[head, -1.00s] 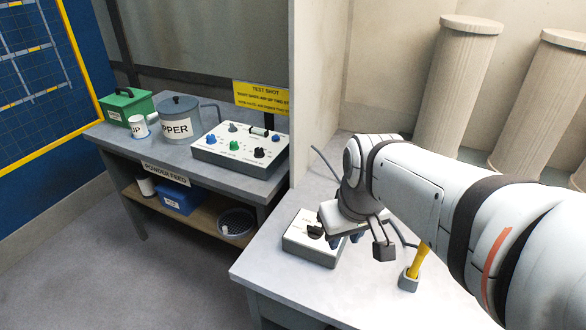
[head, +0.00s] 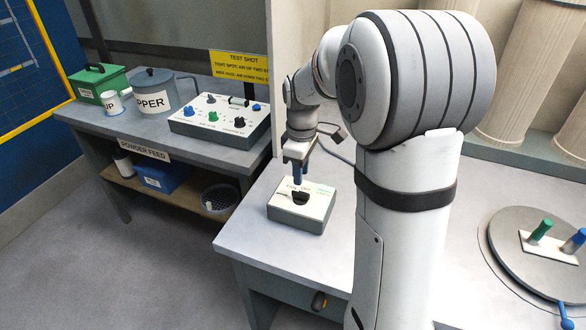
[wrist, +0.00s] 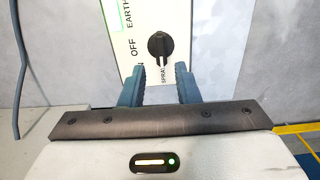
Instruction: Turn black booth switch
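The black booth switch is a rotary knob (head: 300,197) on the white top of a small grey box (head: 302,216) on the near bench. In the wrist view the knob (wrist: 160,46) stands on the panel (wrist: 128,40), which has the words EARTH, OFF and SPRAY and a green patch near EARTH. My gripper (head: 297,180) points down just over the box. In the wrist view its blue fingers (wrist: 159,72) are apart, with nothing between the tips. The knob appears just beyond the tips, roughly centred on the gap. I cannot tell whether they touch the panel.
A round turntable (head: 500,262) with green and blue handles is at the right of the bench. My arm hides the bench's middle. A second bench at left holds a knobbed control box (head: 222,135), a grey pot (head: 153,108) and a green box (head: 97,84). A cable (wrist: 18,70) runs left.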

